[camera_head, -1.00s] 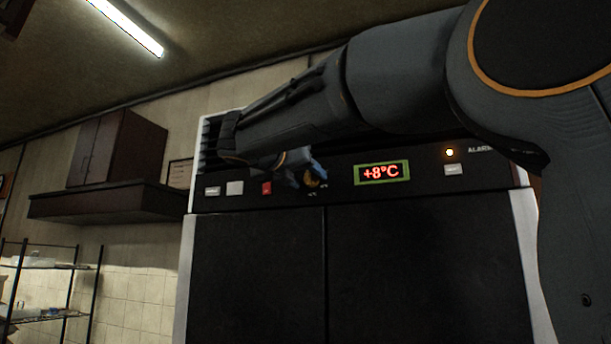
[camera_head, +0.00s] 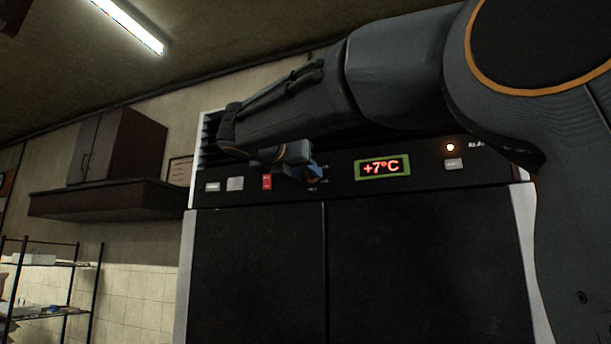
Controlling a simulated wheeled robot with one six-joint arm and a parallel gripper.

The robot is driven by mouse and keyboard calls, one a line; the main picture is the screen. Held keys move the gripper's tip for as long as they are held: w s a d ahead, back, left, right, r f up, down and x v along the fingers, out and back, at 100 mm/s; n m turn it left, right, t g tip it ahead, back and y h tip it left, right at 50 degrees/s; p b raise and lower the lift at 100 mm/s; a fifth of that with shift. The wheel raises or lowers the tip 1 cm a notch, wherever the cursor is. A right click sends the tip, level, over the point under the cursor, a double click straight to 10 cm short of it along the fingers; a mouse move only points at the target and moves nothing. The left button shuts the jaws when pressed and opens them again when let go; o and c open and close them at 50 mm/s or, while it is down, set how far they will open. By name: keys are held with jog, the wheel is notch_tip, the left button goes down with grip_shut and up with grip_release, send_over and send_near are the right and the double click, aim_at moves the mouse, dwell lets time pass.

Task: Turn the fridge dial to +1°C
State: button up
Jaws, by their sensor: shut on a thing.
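The fridge (camera_head: 260,260) is a tall dark cabinet with two doors and a black control panel on top. Its display (camera_head: 382,168), in a green frame, reads +7°C in red. My gripper (camera_head: 308,174) is at the panel, left of the display, shut on the fridge dial (camera_head: 314,181). My arm reaches in from the right, across the top of the panel.
A red switch (camera_head: 267,181) and two pale buttons sit left of the dial. A wall cabinet (camera_head: 117,147), a shelf and a wire rack (camera_head: 50,290) stand at left.

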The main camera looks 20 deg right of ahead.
jog(key=m+b, duration=0.2)
jog(key=m, duration=0.2)
jog(key=shift+w, duration=0.1)
jog(key=m+b, duration=0.1)
jog(key=m, duration=0.2)
jog(key=shift+m+y+b, duration=0.4)
jog(key=m+b, duration=0.2)
jog(key=m, duration=0.2)
jog(key=shift+b, duration=0.3)
jog(key=m+y+b, duration=0.1)
jog(key=m+b, duration=0.1)
jog(key=m, duration=0.2)
jog(key=shift+r+t+b, duration=0.15)
jog(key=shift+t+b, duration=0.15)
jog(key=shift+b, duration=0.1)
jog(key=shift+s+d+r+m+t+y+b, duration=0.1)
jog(key=shift+m+t+b, duration=0.15)
jog(key=shift+m+b, duration=1.95)
jog(key=shift+s+m+t+y+b, duration=0.15)
jog(key=shift+m+b, duration=1.05)
jog(key=shift+m, duration=1.95)
jog(key=shift+w+d+r+m+t+y+b, duration=0.1)
jog(key=shift+m+t+b, duration=0.2)
jog(key=shift+m+b, duration=1.9)
jog(key=shift+m+p, duration=0.4)
jog(key=shift+m, duration=0.25)
